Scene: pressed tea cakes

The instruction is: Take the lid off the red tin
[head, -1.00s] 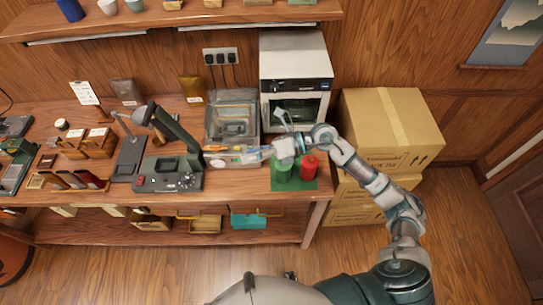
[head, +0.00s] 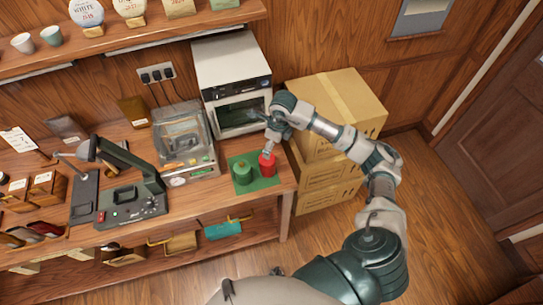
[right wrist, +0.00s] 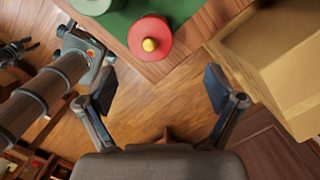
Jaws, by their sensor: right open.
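The red tin (head: 267,165) stands upright on a green mat (head: 270,184) at the right end of the workbench. In the right wrist view its round red lid (right wrist: 150,38) is on, with a yellow knob in the middle. A green tin (head: 242,173) stands on the mat to its left. My right gripper (right wrist: 160,90) is open with nothing between its fingers. In the right wrist view the tin lies beyond the fingertips. In the head view my right gripper (head: 268,150) is just above the red tin and partly hides it.
A clear-covered scale (head: 186,140) stands left of the mat and a white oven (head: 232,80) behind it. Stacked cardboard boxes (head: 335,110) are to the right of the bench. A desk lamp on a dark base (head: 130,200) is farther left.

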